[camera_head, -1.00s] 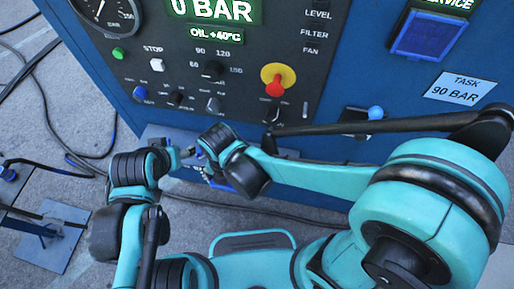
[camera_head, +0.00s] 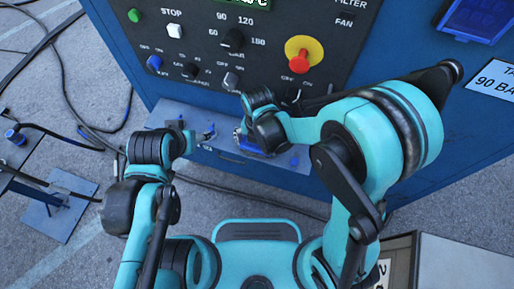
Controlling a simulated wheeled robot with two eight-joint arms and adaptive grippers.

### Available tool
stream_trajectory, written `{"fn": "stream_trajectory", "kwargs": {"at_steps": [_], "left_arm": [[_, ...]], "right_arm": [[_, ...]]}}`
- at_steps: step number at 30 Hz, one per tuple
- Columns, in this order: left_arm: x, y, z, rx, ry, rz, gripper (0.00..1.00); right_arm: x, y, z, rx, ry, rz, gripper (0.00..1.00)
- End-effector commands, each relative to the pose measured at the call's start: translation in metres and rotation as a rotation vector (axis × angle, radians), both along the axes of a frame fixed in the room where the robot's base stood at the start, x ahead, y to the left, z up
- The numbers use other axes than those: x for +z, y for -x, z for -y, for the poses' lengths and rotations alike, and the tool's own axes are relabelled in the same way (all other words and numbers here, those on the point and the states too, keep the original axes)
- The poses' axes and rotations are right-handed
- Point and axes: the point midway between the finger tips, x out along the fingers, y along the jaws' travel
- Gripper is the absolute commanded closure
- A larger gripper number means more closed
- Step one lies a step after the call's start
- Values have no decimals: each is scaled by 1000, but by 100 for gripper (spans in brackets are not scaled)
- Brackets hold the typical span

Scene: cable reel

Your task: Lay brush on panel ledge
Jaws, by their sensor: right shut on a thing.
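The panel ledge (camera_head: 222,130) is a narrow grey shelf along the foot of the blue cabinet's control panel. My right gripper (camera_head: 241,136) is low over the ledge, partly hidden by its own black wrist. It is shut on a blue item, which looks like the brush (camera_head: 252,147). The brush is mostly covered, and I cannot tell whether it touches the ledge. My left gripper (camera_head: 203,136) is left of the right one, at the ledge's front. Its fingers are too small to read.
The control panel (camera_head: 185,42) above the ledge has knobs and a red-and-yellow emergency stop (camera_head: 299,56). Dark cables (camera_head: 80,125) lie on the floor at left. A box (camera_head: 465,262) stands lower right.

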Motion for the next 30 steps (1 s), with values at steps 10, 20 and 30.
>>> {"fn": "stream_trajectory", "kwargs": {"at_steps": [10,20,30], "left_arm": [[-5,0,0,0,0,0,38],[-6,0,0,0,0,0,38],[8,0,0,0,0,0,38]], "right_arm": [[-8,0,0,0,0,0,33],[-9,0,0,0,0,0,0],[16,0,0,0,0,0,0]]}}
